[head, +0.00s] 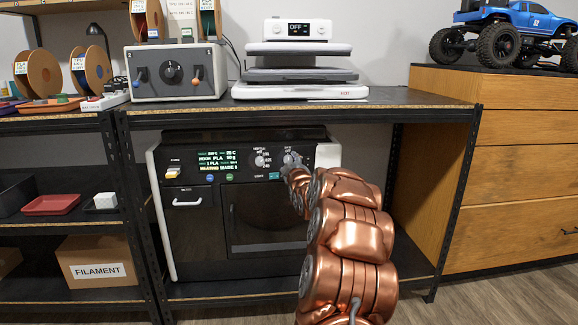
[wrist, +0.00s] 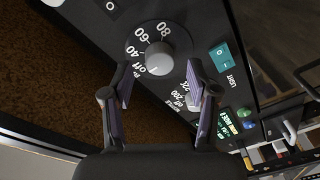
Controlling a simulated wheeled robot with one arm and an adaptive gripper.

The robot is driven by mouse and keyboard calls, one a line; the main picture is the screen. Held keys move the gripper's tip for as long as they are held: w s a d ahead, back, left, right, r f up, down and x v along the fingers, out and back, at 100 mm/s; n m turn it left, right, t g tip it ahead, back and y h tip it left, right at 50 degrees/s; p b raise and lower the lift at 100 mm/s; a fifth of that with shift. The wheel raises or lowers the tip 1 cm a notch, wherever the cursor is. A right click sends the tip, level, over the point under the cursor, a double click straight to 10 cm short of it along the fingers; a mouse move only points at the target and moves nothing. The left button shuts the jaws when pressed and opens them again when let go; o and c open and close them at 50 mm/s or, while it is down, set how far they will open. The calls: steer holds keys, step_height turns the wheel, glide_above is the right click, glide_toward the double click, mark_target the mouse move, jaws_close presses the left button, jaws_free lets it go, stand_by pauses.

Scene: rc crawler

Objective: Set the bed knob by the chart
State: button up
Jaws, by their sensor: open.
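The bed knob (wrist: 159,58) is a round light-grey knob in the wrist view, on a dark dial marked off, 40, 60 and 80. I cannot surely tell its setting. My gripper (wrist: 158,80) is open, its two fingers apart on either side below the knob, with nothing between them. In the head view my gripper (head: 291,172) is at the printer's front panel and partly covers this knob. The printer (head: 180,230) stands on the shelf under the bench, and its display (head: 215,160) shows green and white text, including PLA. I cannot make out a chart.
A second knob (head: 262,160) is left of my gripper in the head view. A teal light switch (wrist: 221,57) lies right of the bed knob in the wrist view. The bench top (head: 410,97) overhangs the printer, and a wooden cabinet (head: 520,170) stands at right.

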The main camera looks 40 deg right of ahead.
steer(key=shift+x, duration=0.95)
jaws_close()
